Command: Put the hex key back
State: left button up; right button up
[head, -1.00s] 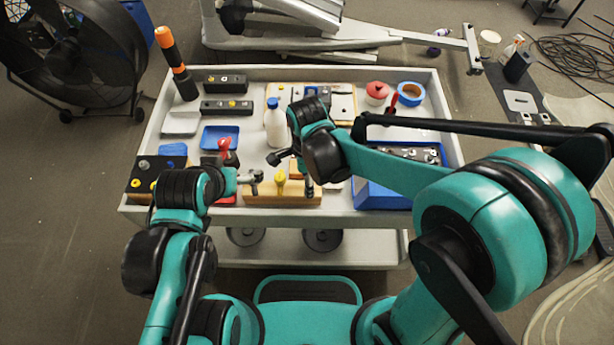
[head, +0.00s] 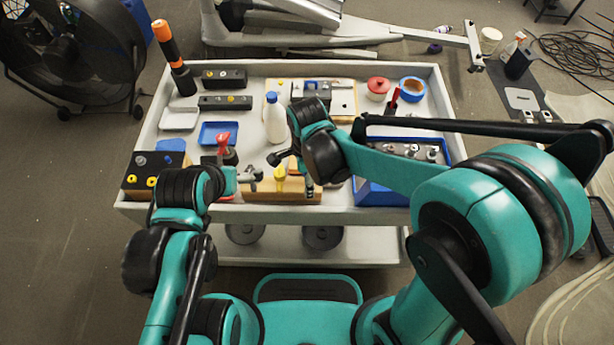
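I cannot make out the hex key for certain; it is small or hidden. A wooden tool block (head: 268,195) stands at the cart's front edge, with a yellow-handled tool (head: 280,180) upright at it. My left gripper (head: 251,177) is just above the block's left end, its fingers small and partly lost against the tools. My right gripper (head: 279,159) is above and behind the block, below its black wrist. Whether either gripper holds anything is unclear.
The grey cart top (head: 355,215) is crowded. A white bottle (head: 275,122), a red-topped bottle (head: 223,145) and a blue tray (head: 218,133) stand behind the grippers. A blue bin (head: 383,195) with metal parts is at right; an orange-black tool (head: 168,48) stands at back left.

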jog(key=shift+f, duration=0.45)
jog(key=shift+b, duration=0.3)
jog(key=shift+f+b, duration=0.35)
jog(key=shift+f, duration=0.15)
jog(key=o, duration=2)
jog(key=shift+o, duration=0.2)
